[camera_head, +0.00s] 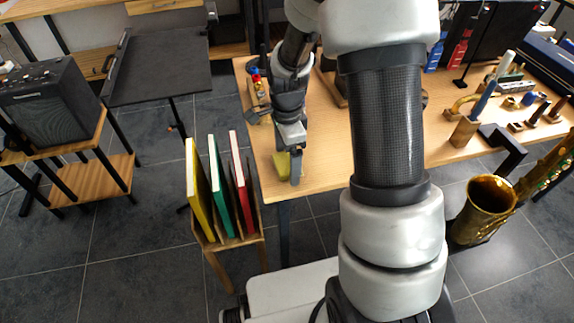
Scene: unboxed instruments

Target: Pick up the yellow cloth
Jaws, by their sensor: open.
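The yellow cloth (281,163) lies on the wooden table (321,173) near its front left corner. My gripper (291,168) is right at the cloth, pointing down, with a dark finger in front of its right part. The jaws are open. Part of the cloth is hidden behind the gripper, and I cannot tell whether the fingers touch it.
A wooden rack (237,240) with yellow, green and red books stands on the floor left of the table. A small wooden holder (258,101) with colored items is behind the gripper. A brass saxophone (483,205) and several tabletop items are at the right.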

